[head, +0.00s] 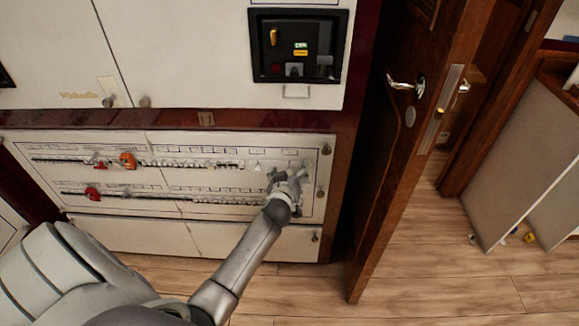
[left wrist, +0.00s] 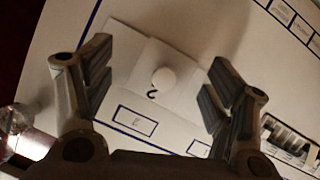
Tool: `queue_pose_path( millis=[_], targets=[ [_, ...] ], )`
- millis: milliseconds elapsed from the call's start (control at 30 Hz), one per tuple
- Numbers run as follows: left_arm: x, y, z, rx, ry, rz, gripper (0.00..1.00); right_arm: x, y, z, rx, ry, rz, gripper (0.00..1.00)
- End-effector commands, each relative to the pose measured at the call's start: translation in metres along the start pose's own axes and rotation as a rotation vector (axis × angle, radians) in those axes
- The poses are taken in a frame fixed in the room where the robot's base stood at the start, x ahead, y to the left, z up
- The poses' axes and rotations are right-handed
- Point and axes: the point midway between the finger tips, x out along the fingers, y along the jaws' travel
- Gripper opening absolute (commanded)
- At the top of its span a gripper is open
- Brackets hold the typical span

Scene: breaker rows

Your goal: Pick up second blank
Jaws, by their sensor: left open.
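A small white blank (left wrist: 178,99) with a round pale knob (left wrist: 164,78) and a dark mark like a 2 sits on the panel in the left wrist view. My left gripper (left wrist: 157,78) is open, with one finger on each side of the blank, and contact cannot be told. In the head view my left gripper (head: 289,178) is at the right end of the white breaker panel (head: 230,210) and hides most of what lies behind it. My right gripper is not in view.
Two long breaker rows run left of my gripper, with an orange piece (head: 127,160) and red pieces (head: 92,193) on them. A dark recessed control box (head: 298,45) is above. A wooden door (head: 410,150) stands open at right, above wooden floor (head: 440,270).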

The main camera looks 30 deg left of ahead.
Motion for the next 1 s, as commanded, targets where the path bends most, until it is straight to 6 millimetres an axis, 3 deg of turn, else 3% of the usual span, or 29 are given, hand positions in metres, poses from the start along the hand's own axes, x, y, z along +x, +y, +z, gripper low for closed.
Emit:
queue_pose_path(
  millis=[67,367,567,700,1000],
  targets=[
    [-0.0002,0.0001,0.0,0.0,0.0,0.0,0.74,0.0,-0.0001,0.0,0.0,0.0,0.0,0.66],
    [-0.0004,0.0001,0.0002,0.0,0.0,0.0,0.35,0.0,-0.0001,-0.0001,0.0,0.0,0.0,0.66],
    [-0.0003,0.0,0.0,0.0,0.0,0.0,0.31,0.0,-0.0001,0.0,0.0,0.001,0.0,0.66],
    [0.0,-0.0001,-0.0009,0.0,0.001,0.0,0.04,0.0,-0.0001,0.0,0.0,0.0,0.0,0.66],
    [0.0002,0.0015,-0.0033,-0.001,0.006,0.003,0.02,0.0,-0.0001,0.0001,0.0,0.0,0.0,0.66]
  ],
)
